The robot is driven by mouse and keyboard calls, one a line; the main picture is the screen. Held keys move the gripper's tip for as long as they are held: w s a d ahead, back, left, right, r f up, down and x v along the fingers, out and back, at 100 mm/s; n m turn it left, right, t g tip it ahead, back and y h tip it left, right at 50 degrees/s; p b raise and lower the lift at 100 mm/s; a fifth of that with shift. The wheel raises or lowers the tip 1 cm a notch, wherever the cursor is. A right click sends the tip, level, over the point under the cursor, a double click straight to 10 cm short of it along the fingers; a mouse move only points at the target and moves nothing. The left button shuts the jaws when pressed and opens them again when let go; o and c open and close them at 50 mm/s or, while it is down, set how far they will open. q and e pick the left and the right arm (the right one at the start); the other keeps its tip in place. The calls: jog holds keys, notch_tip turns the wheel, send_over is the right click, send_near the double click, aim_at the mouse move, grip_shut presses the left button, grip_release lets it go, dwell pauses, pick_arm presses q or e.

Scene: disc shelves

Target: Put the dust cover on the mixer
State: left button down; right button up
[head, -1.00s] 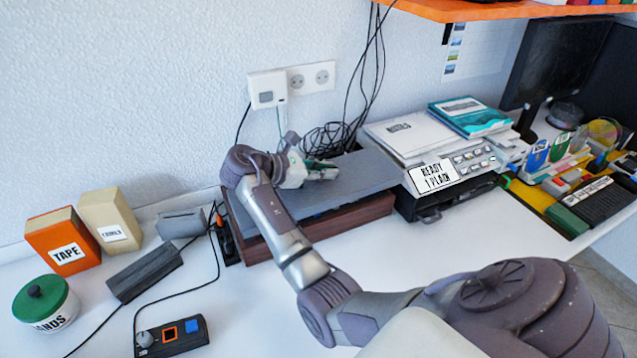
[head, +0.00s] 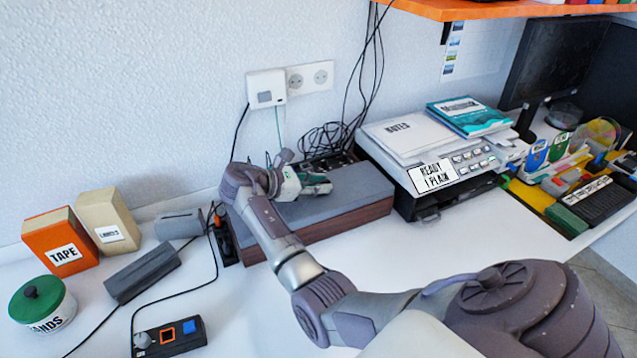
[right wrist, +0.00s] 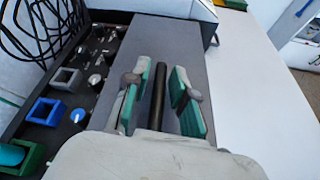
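The mixer (head: 340,221) is a low box with a brown wooden side, standing against the wall. Its dark panel with knobs shows along the left of the right wrist view (right wrist: 75,100). The grey flat dust cover (head: 355,184) lies over the front part of the top, leaving a strip of the panel at the back bare. It also shows in the right wrist view (right wrist: 180,50) with a dark bar (right wrist: 158,95) on it. My right gripper (head: 318,185) is open over the cover; its green-padded fingers (right wrist: 160,98) stand either side of the bar, with gaps. My left gripper is out of view.
A grey device with papers (head: 400,135) stands close right of the mixer. Cables (head: 325,138) hang behind. At left are an orange tape box (head: 60,240), a beige box (head: 108,222), a green-lidded jar (head: 40,300) and a small control box (head: 170,337). The front white table (head: 440,245) is clear.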

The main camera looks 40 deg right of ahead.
jog(key=shift+o, duration=0.3)
jog(key=v, duration=1.2)
jog(key=shift+r, duration=0.15)
